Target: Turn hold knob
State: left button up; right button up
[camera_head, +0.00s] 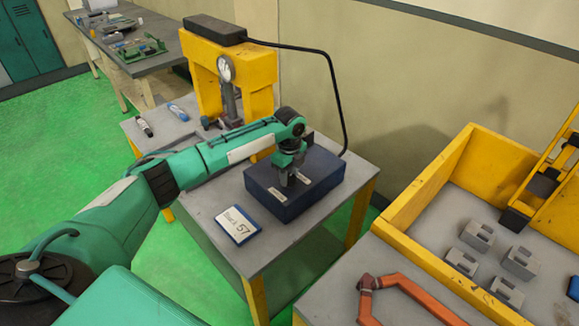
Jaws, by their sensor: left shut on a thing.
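A dark blue control box (315,187) sits on the grey table in the middle of the view. My left gripper (287,180) points down at the top of this box, near two small pale labels. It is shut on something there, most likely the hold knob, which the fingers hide. My left arm reaches in from the lower left across the table. My right gripper is not in view.
A yellow press (262,68) with a round gauge stands behind the box, and a black cable runs from it. A sign reading "Stack 57" (238,225) lies at the table's front. A yellow-walled bin (426,178) with grey blocks and an orange tool (405,284) are at right.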

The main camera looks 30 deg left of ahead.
pick_arm(q)
jog(key=n+p, duration=0.1)
jog(key=n, duration=0.1)
jog(key=n+p, duration=0.1)
jog(key=p, duration=0.1)
jog(key=n+p, duration=0.2)
jog(key=shift+r+n, duration=0.25)
jog(key=shift+n, duration=0.05)
jog(key=n+p, duration=0.2)
jog(key=shift+n+p, duration=0.3)
jog(key=shift+n, duration=0.1)
jog(key=n+p, duration=0.3)
jog(key=n, duration=0.1)
jog(key=n+p, duration=0.3)
jog(key=n, duration=0.2)
jog(key=n+p, duration=0.1)
jog(key=n, duration=0.1)
jog(key=shift+f+n+p, duration=0.1)
jog(key=shift+n+p, duration=0.3)
jog(key=n, duration=0.2)
jog(key=shift+n+p, duration=0.3)
jog(key=n, duration=0.4)
jog(key=shift+d+f+n, duration=0.1)
jog(key=shift+f+n, duration=0.05)
jog(key=shift+n, duration=2.25)
